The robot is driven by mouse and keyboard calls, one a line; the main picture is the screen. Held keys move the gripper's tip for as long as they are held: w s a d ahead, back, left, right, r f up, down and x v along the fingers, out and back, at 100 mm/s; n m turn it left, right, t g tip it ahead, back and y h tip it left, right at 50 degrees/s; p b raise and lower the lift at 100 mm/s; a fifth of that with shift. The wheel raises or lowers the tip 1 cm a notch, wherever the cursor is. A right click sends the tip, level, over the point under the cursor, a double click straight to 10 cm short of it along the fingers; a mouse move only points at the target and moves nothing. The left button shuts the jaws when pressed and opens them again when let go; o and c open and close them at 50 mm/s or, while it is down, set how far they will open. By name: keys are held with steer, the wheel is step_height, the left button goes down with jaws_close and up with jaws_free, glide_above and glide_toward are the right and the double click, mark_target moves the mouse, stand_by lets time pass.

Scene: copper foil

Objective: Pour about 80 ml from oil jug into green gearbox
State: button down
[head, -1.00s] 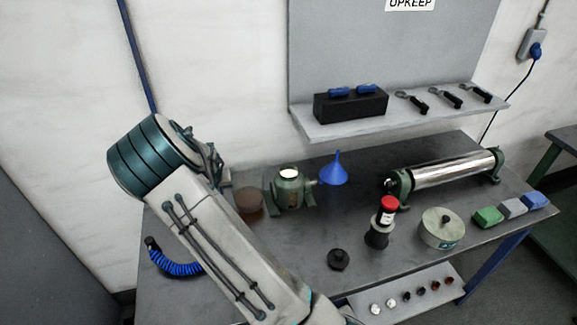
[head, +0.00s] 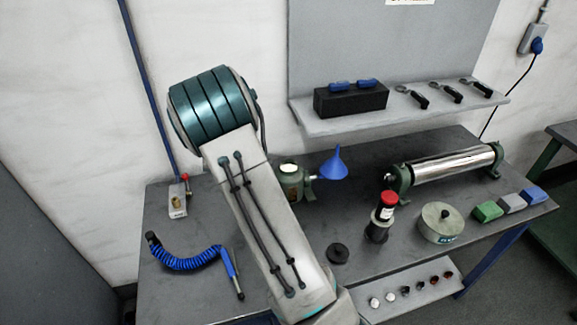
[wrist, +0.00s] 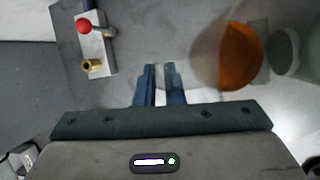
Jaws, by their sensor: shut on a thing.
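My gripper (wrist: 160,70) shows in the wrist view with its two blue fingers close together. It is shut on the oil jug (wrist: 240,55), whose clear body with amber oil lies just right of the fingers; the grip itself is hard to make out. In the head view my arm hides the gripper and the jug. The green gearbox (head: 291,182) stands on the bench, partly behind my arm, with a pale round top. A pale grey-green shape at the right of the wrist view, beside the jug, appears to be the gearbox.
A blue funnel (head: 334,166) is right beside the gearbox. A grey block with a red knob (head: 178,201) and a coiled blue hose (head: 186,262) are at left. A red-capped bottle (head: 384,210), a round tin (head: 441,223) and a metal cylinder (head: 445,168) are at right.

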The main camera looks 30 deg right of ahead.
steer(key=s+d+r+m+t+y+b, duration=0.2)
steer(key=d+r+y+b, duration=0.4)
steer(key=r, duration=0.6)
steer(key=shift+d+r+y+b, duration=0.35)
steer(key=shift+d+y, duration=0.65)
steer(key=shift+d, duration=0.45)
steer(key=shift+s+d+r+t+y+b, duration=0.15)
steer(key=shift+d+t+y+b, duration=0.25)
steer(key=shift+b, duration=0.45)
steer(key=shift+s+d+r+m+t+y+b, duration=0.15)
steer(key=shift+d+r+y+b, duration=0.3)
steer(key=shift+b, duration=0.25)
steer(key=shift+s+d+r+m+t+y+b, duration=0.15)
steer(key=shift+d+r+y+b, duration=0.25)
steer(key=shift+b, duration=0.25)
steer(key=shift+d+r+p, duration=0.2)
steer(key=shift+d+p, duration=0.35)
steer(key=shift+p, duration=0.2)
stand_by(1.1)
